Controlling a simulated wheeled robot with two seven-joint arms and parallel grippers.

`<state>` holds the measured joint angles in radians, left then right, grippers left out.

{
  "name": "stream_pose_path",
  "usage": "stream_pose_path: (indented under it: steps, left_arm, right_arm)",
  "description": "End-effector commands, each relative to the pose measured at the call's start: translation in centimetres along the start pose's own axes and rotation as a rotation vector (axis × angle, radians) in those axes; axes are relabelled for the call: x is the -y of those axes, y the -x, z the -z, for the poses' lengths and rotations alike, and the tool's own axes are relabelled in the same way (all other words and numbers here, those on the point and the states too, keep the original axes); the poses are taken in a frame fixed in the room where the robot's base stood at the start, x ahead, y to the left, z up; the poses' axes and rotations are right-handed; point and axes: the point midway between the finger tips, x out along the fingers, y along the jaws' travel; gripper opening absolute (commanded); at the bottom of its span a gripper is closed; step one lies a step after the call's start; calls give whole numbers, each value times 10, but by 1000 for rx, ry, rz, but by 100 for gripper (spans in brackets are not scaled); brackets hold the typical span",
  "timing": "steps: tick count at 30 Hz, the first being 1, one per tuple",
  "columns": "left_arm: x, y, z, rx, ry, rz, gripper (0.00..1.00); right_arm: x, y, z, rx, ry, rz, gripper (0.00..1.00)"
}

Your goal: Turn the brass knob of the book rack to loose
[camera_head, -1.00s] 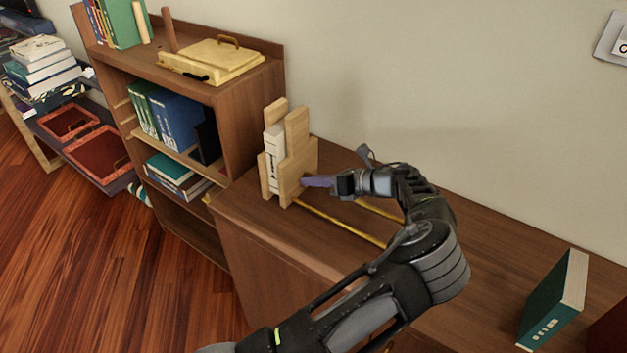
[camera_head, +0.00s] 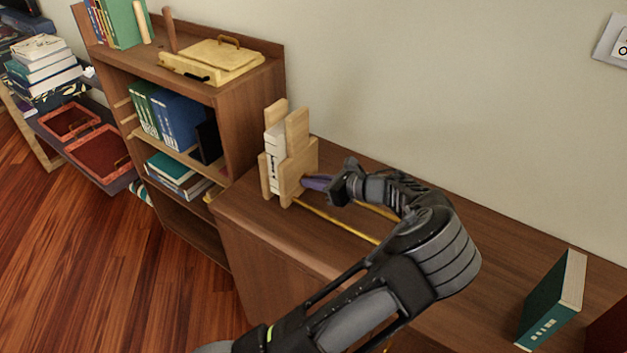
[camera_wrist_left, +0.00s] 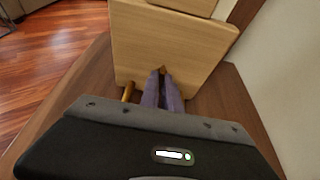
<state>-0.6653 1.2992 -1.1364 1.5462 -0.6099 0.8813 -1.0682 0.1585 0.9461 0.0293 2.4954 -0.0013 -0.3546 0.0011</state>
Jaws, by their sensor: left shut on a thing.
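The pale wooden book rack (camera_head: 298,170) stands on the brown cabinet top, with white books (camera_head: 275,145) between its wooden ends. My left gripper (camera_head: 308,182) reaches in from the right to the rack's outer face. In the left wrist view its two purple-grey fingers (camera_wrist_left: 163,82) are close together, shut on the small brass knob (camera_wrist_left: 162,69) low on the wooden face (camera_wrist_left: 175,45). The fingers hide most of the knob, so its turn angle cannot be read. My right gripper is not in view.
Brass rails (camera_head: 335,222) run along the cabinet top (camera_head: 245,205) beneath my left arm. A green book (camera_head: 553,305) stands at the right. A bookshelf (camera_head: 245,125) with books and a yellow box (camera_head: 212,60) is left of the rack. The wall is close behind.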

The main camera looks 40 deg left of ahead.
Motion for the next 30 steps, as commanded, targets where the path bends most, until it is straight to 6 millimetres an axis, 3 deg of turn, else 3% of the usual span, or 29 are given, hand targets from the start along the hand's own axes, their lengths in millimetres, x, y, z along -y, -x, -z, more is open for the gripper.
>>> stream_pose_path:
  steps: [9, 10, 18, 30]
  left_arm:
    - [1, 0, 0, 1, 21, 10, 0]
    - [1, 0, 0, 1, 21, 10, 8]
    - [0, 0, 0, 1, 20, 8, 28]
    - [0, 10, 0, 0, 19, 8, 28]
  right_arm:
    - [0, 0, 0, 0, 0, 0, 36]
    - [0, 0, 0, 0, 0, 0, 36]
    - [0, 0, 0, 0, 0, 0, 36]
    - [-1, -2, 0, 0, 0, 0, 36]
